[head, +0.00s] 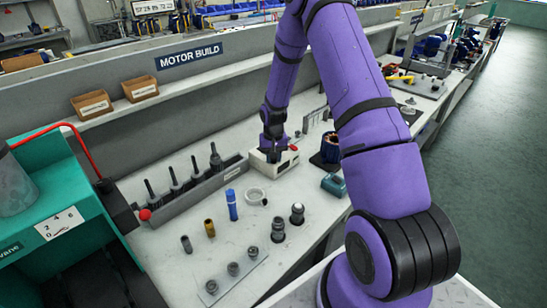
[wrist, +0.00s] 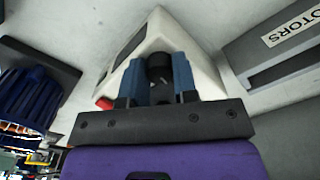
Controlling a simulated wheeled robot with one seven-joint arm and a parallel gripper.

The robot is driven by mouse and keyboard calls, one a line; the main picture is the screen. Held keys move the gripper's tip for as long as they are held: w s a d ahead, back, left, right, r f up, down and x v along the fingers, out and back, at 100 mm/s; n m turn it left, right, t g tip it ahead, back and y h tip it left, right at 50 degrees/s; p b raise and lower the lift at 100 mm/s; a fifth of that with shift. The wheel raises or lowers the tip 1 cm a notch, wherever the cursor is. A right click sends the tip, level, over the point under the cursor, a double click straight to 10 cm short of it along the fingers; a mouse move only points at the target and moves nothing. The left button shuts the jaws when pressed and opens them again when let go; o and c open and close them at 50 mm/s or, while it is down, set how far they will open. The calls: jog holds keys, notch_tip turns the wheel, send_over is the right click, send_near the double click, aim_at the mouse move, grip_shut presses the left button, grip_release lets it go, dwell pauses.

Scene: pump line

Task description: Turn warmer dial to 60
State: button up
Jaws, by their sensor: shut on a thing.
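The warmer is a small white box (head: 262,166) on the bench below the MOTOR BUILD sign. It fills the upper middle of the wrist view (wrist: 195,45), with a dark panel on its left face. My gripper (head: 272,152) points down at the top of the box. In the wrist view its two blue fingers (wrist: 159,72) are shut on the dark round dial (wrist: 160,66), one on each side. The dial's marks and pointer cannot be read. In the head view the dial is hidden by my gripper.
A rack of dark tools (head: 185,190) stands left of the warmer. A white ring (head: 255,196), a blue bottle (head: 232,205) and several small metal parts stand in front. A teal device (head: 334,185) and a dark coil (head: 330,148) stand to the right.

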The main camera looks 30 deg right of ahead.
jog(key=n, duration=0.5)
jog(key=shift+n, duration=2.3)
jog(key=o, duration=0.9)
jog(key=shift+o, duration=0.2)
notch_tip(320, 180, up, 11)
